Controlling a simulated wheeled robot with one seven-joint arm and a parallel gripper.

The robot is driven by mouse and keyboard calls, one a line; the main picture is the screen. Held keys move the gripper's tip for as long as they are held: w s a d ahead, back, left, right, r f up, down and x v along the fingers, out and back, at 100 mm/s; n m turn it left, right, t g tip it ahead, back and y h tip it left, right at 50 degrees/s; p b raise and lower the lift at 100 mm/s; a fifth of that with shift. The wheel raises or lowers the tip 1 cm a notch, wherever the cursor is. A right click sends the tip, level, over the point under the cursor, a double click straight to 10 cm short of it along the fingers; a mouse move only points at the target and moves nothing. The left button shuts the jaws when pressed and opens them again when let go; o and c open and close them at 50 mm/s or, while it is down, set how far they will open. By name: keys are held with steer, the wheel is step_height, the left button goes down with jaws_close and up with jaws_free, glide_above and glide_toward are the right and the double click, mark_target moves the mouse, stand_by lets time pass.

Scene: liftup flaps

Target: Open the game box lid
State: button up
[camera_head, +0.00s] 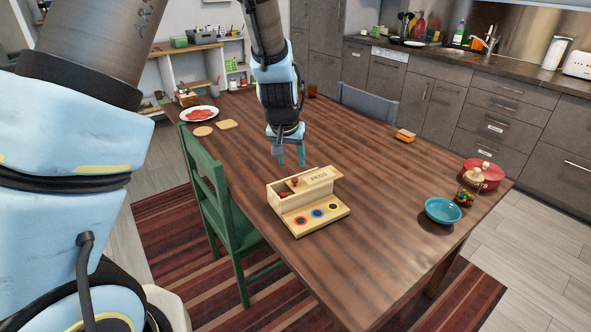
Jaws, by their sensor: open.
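The game box (289,201) is a light wooden box on the dining table. Its lid (318,180), marked "PEGS", lies over the right part of the top, and the left part is uncovered, with red pieces showing inside. A front board with red, blue and black rings (317,214) extends from the box toward the viewer. My gripper (291,161) points down just behind the box, above the table, with its teal fingers apart. It holds nothing that I can see. Its exact gap to the lid is hard to tell.
The wooden table (375,165) is clear around the box. A blue bowl (443,210), a jar of candies (465,195) and a red pot (483,175) stand at the right. A plate with red food (199,114) is at the far left. A green chair (222,205) stands at the left edge.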

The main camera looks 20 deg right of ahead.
mark_target(295, 179)
steer(key=p+x, duration=0.1)
steer(key=x, duration=0.7)
steer(key=shift+w+f+p, duration=0.15)
steer(key=shift+f+p, duration=0.2)
steer(key=shift+p, duration=0.05)
jaws_close()
steer(key=shift+d, duration=0.1)
stand_by(0.9)
